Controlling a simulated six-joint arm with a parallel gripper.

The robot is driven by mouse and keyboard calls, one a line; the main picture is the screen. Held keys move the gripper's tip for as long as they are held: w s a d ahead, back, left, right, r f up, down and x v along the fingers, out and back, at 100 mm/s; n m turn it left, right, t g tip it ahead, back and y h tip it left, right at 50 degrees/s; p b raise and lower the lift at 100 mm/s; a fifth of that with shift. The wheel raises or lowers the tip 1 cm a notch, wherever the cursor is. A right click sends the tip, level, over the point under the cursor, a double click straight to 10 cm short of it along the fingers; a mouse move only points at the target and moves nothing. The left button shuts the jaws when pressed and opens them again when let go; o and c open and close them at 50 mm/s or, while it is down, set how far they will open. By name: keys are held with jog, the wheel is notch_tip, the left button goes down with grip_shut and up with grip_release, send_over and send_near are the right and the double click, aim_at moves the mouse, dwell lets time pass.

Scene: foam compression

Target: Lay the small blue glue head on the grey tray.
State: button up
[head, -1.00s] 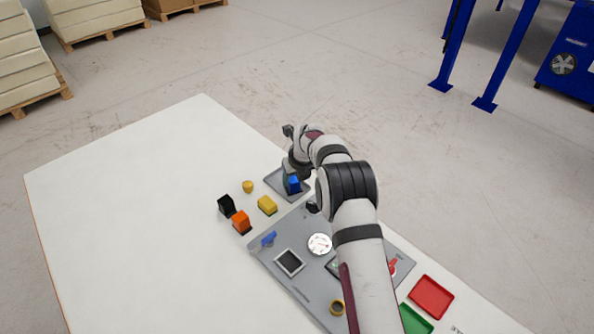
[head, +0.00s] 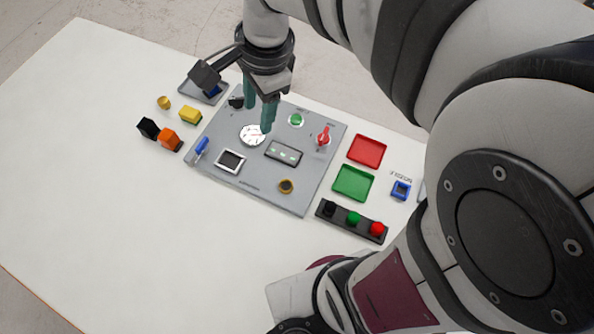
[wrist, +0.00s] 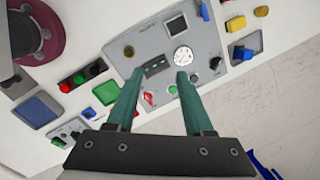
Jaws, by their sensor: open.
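The small blue glue head (head: 212,91) lies on the grey tray (head: 190,88) at the back left of the table, partly hidden behind my wrist camera. In the wrist view the blue glue head (wrist: 243,53) also rests on the grey tray (wrist: 254,41), right of the panel. My gripper (head: 259,112) is open and empty, pointing down over the grey instrument panel and apart from the glue head. In the wrist view the two teal fingers of my gripper (wrist: 160,79) stand wide apart with nothing between them.
The panel (head: 225,185) carries a dial, a screen, knobs and a red switch. Yellow, orange (head: 169,139) and black (head: 148,127) pieces lie left of it. Red (head: 367,151) and green (head: 353,183) trays and a button strip (head: 351,221) lie right. The table's left part is clear.

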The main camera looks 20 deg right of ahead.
jog(key=s+d+f+n+g, duration=0.1)
jog(key=s+n, duration=0.8)
jog(key=s, duration=0.9)
jog(key=shift+f+n, duration=0.3)
jog(key=shift+f, duration=0.45)
